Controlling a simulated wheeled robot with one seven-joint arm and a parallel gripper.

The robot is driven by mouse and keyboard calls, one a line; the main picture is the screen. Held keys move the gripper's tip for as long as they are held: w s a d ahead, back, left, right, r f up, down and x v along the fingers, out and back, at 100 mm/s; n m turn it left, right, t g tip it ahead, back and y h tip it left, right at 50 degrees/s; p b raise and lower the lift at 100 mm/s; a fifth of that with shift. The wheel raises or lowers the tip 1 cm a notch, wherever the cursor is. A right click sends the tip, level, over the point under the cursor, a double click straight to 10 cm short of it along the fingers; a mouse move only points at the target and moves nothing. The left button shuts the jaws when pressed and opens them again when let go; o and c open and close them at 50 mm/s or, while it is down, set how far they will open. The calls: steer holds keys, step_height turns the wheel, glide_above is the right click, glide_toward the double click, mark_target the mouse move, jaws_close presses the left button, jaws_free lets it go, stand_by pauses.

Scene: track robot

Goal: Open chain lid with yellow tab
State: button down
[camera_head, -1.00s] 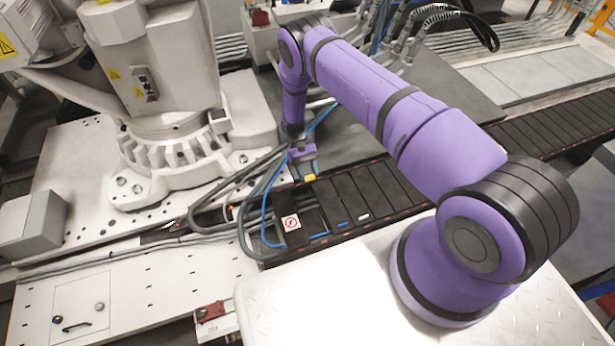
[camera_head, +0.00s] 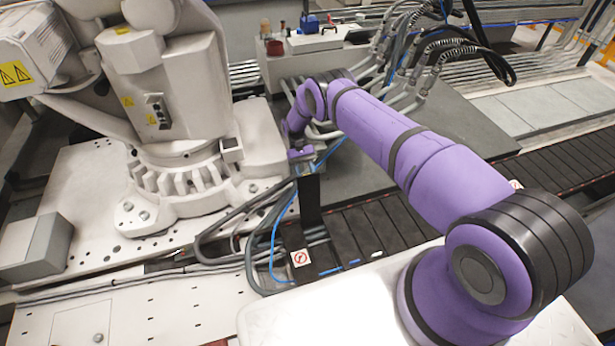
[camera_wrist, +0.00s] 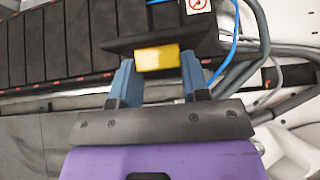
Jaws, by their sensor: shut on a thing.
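The chain lid (camera_head: 310,203) is a dark narrow panel on the cable chain. In the head view it stands raised, roughly upright, with cables showing beside its foot. Its yellow tab (camera_wrist: 157,58) sits between the blue fingers of my gripper (camera_wrist: 157,74) in the wrist view. My gripper (camera_head: 301,154) is shut on the tab at the lid's upper end. In the head view the tab is too hidden to make out. The lid's dark edge (camera_wrist: 212,45) also shows behind the fingers in the wrist view.
The dark chain (camera_head: 375,226) runs off to the right. A blue hose (camera_head: 273,245) and grey cables loop left of the lid. A white robot base (camera_head: 190,180) stands close on the left. A sign plate (camera_head: 300,258) lies at the chain's near end.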

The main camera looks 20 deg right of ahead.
steer(key=shift+w+f, duration=0.25)
steer(key=shift+f, duration=0.15)
steer(key=c, duration=0.6)
jaws_free()
steer(key=shift+w+r, duration=0.15)
steer(key=v, duration=0.7)
steer(key=shift+w+r, duration=0.1)
steer(key=shift+w, duration=0.05)
